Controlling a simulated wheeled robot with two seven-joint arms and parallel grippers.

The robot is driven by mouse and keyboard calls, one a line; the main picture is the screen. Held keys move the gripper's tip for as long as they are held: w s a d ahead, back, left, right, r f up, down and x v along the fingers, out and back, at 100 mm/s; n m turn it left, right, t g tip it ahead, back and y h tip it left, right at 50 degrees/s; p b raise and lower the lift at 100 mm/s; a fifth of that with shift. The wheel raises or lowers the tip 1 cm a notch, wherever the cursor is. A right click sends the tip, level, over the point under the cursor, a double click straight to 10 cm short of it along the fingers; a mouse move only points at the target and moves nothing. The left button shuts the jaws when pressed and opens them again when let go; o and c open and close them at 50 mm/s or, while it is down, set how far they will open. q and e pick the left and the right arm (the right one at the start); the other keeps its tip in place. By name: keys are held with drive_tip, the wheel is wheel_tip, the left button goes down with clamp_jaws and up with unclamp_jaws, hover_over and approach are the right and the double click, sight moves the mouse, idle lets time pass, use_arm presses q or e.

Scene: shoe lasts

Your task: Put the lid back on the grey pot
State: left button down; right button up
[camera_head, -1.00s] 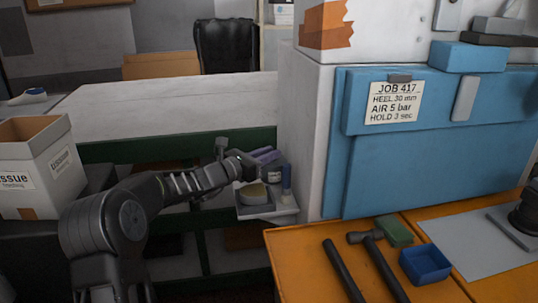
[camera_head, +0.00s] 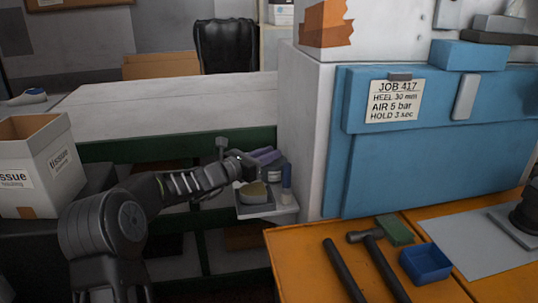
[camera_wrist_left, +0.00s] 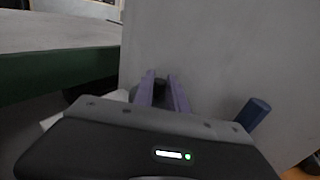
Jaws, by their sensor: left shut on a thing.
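My left gripper (camera_head: 267,158) reaches from the left over a small grey shelf (camera_head: 268,211) at the side of the white cabinet. Its purple fingers are shut on a small dark thing (camera_wrist_left: 160,84), seen between the fingertips in the left wrist view. Whether this is the lid's knob cannot be told. A grey-purple container (camera_head: 274,173), possibly the grey pot, is just below the fingers and partly hidden by them. Whether they touch cannot be told. My right gripper is not in view.
The cabinet wall (camera_head: 305,130) is just right. An orange bench (camera_head: 300,255) with hammers and a blue tray (camera_head: 425,264) is in front.

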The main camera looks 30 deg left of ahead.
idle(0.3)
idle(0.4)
use_arm(q)
drive_tip(key=c, duration=0.8)
unclamp_jaws()
drive_tip(key=shift+o, duration=0.2)
drive_tip(key=shift+r+p, duration=2.4)
drive_tip(key=shift+r, duration=1.1)
drive_tip(key=shift+c, duration=0.5)
clamp_jaws()
